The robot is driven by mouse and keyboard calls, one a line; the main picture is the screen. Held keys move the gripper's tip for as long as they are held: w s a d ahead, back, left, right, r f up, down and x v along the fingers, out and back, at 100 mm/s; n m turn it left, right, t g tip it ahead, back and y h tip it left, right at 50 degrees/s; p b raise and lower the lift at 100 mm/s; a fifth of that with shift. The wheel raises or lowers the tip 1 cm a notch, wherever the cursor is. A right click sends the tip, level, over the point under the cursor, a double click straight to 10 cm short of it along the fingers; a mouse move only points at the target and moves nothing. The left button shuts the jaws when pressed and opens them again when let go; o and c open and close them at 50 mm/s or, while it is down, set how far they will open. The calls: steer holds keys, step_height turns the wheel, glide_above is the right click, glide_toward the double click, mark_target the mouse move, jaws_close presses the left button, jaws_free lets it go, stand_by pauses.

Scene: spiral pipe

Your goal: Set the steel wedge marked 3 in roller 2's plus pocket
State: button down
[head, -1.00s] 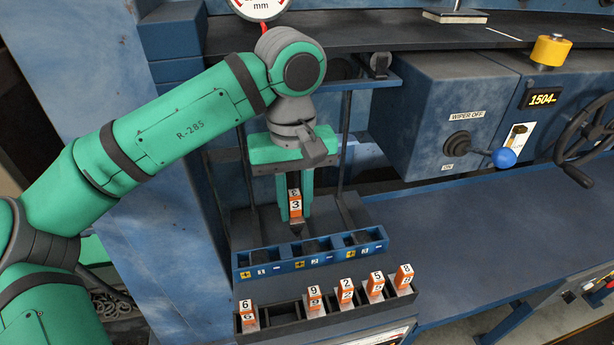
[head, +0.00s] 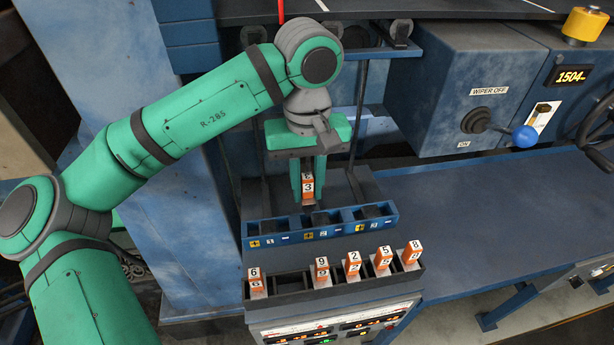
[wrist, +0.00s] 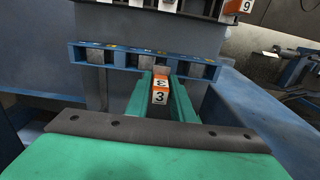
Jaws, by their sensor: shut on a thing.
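The steel wedge marked 3 (head: 308,186) has an orange block with white number labels and a grey metal lower end. My gripper (head: 309,190) is shut on it and holds it upright, just above and behind the middle of the blue pocket rack (head: 285,238). The wedge also shows in the wrist view (wrist: 160,90), between my green fingers (wrist: 163,100). The rack's front has yellow plus marks and numbers 1, 2 and 3. Roller 2's plus mark (head: 309,235) is below the wedge and level with it sideways.
A dark holder (head: 290,290) in front of the rack carries several orange-topped wedges, marked 6, 9, 2, 5 and 8, with a gap right of 6. A lever with a blue knob (head: 525,136) is at the right. The blue bench (head: 480,210) is clear.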

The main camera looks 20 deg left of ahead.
mark_target(308, 213)
steer(key=shift+f, duration=1.15)
steer(key=shift+w, duration=0.1)
stand_by(0.6)
steer(key=shift+d, duration=0.1)
steer(key=shift+d, duration=0.1)
stand_by(0.4)
steer(key=shift+f, duration=2.8)
steer(key=c, duration=1.5)
jaws_free()
steer(key=shift+o, duration=0.2)
